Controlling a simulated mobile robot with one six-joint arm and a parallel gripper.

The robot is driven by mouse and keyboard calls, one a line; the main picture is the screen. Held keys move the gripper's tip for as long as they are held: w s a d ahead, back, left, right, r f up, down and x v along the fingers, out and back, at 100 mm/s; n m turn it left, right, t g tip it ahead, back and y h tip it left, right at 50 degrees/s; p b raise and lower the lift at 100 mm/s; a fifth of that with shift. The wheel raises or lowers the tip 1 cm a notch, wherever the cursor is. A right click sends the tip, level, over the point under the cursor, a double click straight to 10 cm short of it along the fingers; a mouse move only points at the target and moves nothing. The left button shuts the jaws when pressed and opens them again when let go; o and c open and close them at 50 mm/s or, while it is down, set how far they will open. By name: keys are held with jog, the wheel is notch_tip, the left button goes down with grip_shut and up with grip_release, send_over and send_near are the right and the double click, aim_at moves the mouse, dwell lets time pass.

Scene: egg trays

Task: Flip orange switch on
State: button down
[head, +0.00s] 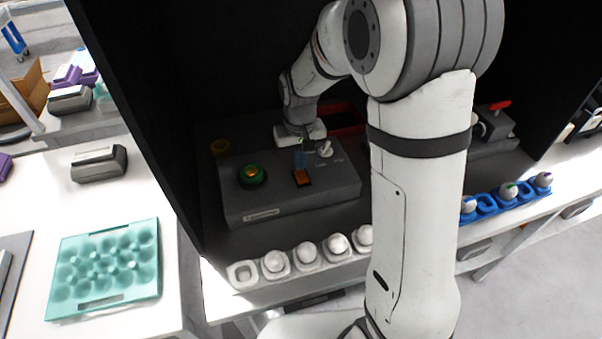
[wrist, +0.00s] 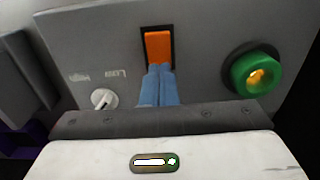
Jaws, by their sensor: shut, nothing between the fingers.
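The orange switch (head: 302,177) sits in a dark frame on the top of a grey control box (head: 290,197). It also shows in the wrist view (wrist: 158,46), upright in the picture, just ahead of my fingertips. My gripper (head: 300,160) is shut, with its blue fingers together and nothing between them. In the wrist view the fingertips (wrist: 160,70) are at the lower end of the orange switch and cover part of its frame. I cannot tell whether they touch it.
A green round button (head: 252,175) and a white knob (head: 325,149) flank the switch. A tray of white eggs (head: 243,274) lies in front of the box. A blue egg tray (head: 487,204) is at right, and a teal tray (head: 107,267) at left. Dark walls enclose the box.

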aim_at(300, 172)
notch_tip(300, 172, up, 5)
jog(key=p, duration=0.3)
jog(key=shift+r, duration=0.2)
dwell(0.5)
